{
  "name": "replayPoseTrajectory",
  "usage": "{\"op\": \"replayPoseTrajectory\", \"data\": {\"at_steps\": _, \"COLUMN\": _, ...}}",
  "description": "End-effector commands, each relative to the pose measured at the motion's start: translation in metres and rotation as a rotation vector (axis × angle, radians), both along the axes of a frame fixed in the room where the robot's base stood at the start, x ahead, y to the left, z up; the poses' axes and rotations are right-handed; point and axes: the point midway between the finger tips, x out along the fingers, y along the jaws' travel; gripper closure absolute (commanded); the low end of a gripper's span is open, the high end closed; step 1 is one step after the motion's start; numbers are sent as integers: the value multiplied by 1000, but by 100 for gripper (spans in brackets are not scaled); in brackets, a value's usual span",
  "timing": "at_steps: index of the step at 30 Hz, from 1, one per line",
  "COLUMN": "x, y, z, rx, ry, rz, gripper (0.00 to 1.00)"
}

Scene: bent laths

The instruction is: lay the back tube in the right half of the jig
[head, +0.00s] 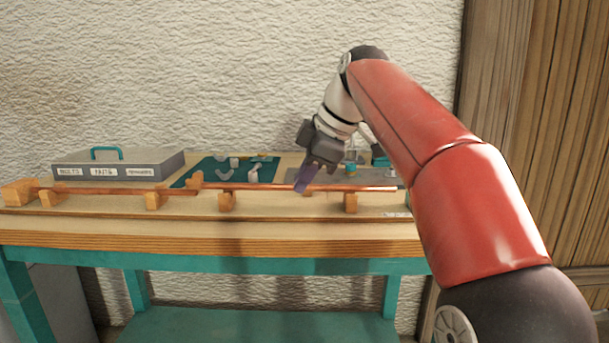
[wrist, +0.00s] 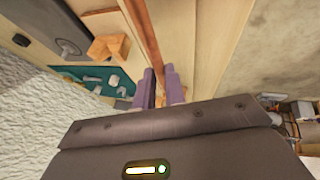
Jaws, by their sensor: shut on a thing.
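A long copper tube (head: 350,188) runs left to right along the bench, in line with the wooden supports. My gripper (head: 303,182) is above the right part of the row, its purple fingers shut on the tube. In the wrist view the tube (wrist: 150,40) runs away from between the fingers (wrist: 162,86). The jig shows as a row of orange wooden blocks, with a left one (head: 155,198), a middle one (head: 227,200) and a right one (head: 350,202). I cannot tell whether the tube touches the blocks or whether a second tube lies beside it.
A grey labelled case (head: 118,165) with a teal handle stands at the back left. A teal mat (head: 205,172) with several grey fittings lies behind the row. A grey plate and small items are at the back right. The bench's front strip (head: 150,236) is clear.

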Motion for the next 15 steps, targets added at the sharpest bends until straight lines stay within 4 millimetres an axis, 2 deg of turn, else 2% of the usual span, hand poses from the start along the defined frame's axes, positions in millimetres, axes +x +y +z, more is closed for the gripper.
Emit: {"op": "replayPoseTrajectory", "data": {"at_steps": 15, "x": 0, "y": 0, "z": -9, "rx": 0, "ry": 0, "rz": 0, "gripper": 100}}
